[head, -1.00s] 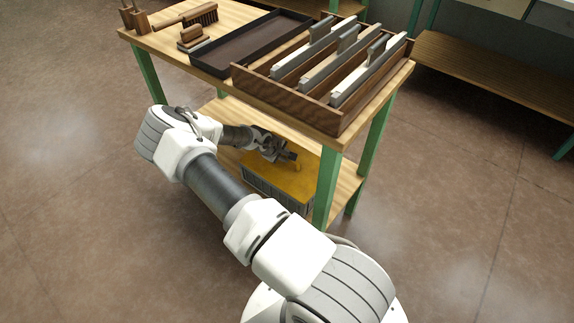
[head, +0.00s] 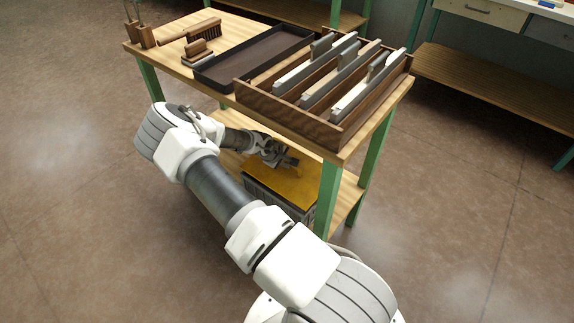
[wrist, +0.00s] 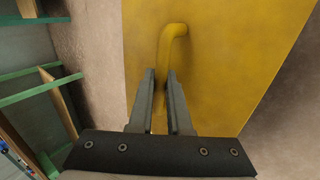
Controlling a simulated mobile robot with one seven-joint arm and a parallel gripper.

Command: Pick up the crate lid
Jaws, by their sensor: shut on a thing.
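The crate lid (head: 288,190) is a flat yellow panel on the lower shelf level of the wooden table. It fills much of the wrist view (wrist: 225,60). Its bent yellow handle (wrist: 172,33) rises from the panel. My gripper (head: 287,161) is above the lid, and its two dark fingers are shut on the handle in the wrist view (wrist: 161,74). The grey crate (head: 262,198) shows below the lid's near edge. I cannot tell whether a gap separates lid and crate.
The table top (head: 170,47) overhangs the lid closely. A green table leg (head: 327,195) stands just right of the crate. A wooden rack (head: 290,117) with several upright pieces, a dark tray (head: 215,76) and brushes (head: 203,27) are on top. Open floor lies at the left.

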